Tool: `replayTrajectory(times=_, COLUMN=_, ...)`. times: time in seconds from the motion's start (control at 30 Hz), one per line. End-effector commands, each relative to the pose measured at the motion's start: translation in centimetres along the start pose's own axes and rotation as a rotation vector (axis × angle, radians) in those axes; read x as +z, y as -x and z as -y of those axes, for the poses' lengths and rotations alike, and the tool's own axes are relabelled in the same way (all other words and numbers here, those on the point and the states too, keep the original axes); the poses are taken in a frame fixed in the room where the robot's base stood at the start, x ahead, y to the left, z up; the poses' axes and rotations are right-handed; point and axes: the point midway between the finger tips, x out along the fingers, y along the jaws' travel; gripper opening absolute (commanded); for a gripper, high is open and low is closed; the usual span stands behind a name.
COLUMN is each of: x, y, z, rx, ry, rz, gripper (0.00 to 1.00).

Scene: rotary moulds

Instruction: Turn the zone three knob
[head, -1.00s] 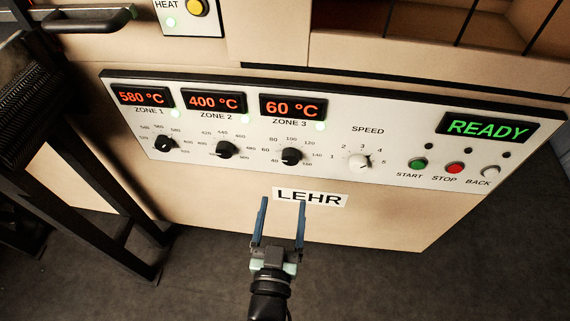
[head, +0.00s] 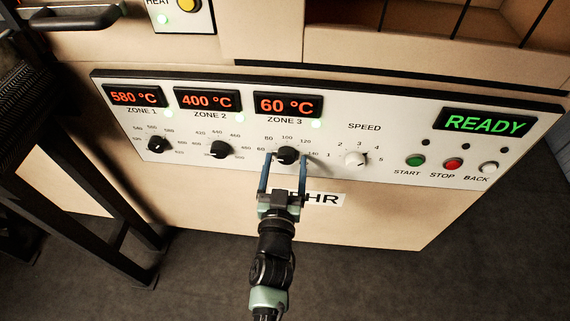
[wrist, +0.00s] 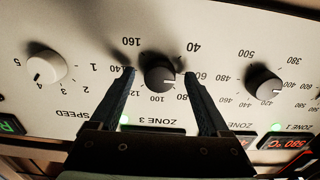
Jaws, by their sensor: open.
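The zone three knob (head: 286,155) is a round black dial on the white panel, below the display (head: 288,104) reading 60 °C. It also shows in the wrist view (wrist: 160,76), upside down, with its white mark near the 60 to 80 part of the scale. My gripper (head: 286,158) is open, one finger on each side of the knob. In the wrist view (wrist: 160,74) a gap shows between each finger and the knob. I cannot tell how far the fingertips are from the panel.
The zone 2 knob (head: 221,149) is left of zone 3 and the white speed knob (head: 355,158) is right. Further right are the start (head: 415,160), stop (head: 452,164) and back (head: 489,167) buttons. A dark metal frame (head: 75,170) stands at the left.

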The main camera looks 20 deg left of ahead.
Motion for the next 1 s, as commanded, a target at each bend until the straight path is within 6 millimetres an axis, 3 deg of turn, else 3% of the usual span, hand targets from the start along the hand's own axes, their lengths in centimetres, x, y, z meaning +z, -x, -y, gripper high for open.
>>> replayTrajectory(times=0.07, x=-0.01, y=0.01, z=0.00, rx=0.000, ry=0.000, rz=0.000, gripper=0.74)
replayTrajectory(times=0.47, x=-0.02, y=0.03, z=0.02, rx=0.000, ry=0.000, rz=-0.001, gripper=0.03)
replayTrajectory(times=0.77, x=-0.01, y=0.04, z=0.03, rx=0.000, ry=-0.026, rz=-0.001, gripper=0.00)
replayTrajectory(times=1.0, x=0.01, y=0.04, z=0.05, rx=0.000, ry=-0.146, rz=0.000, gripper=0.00)
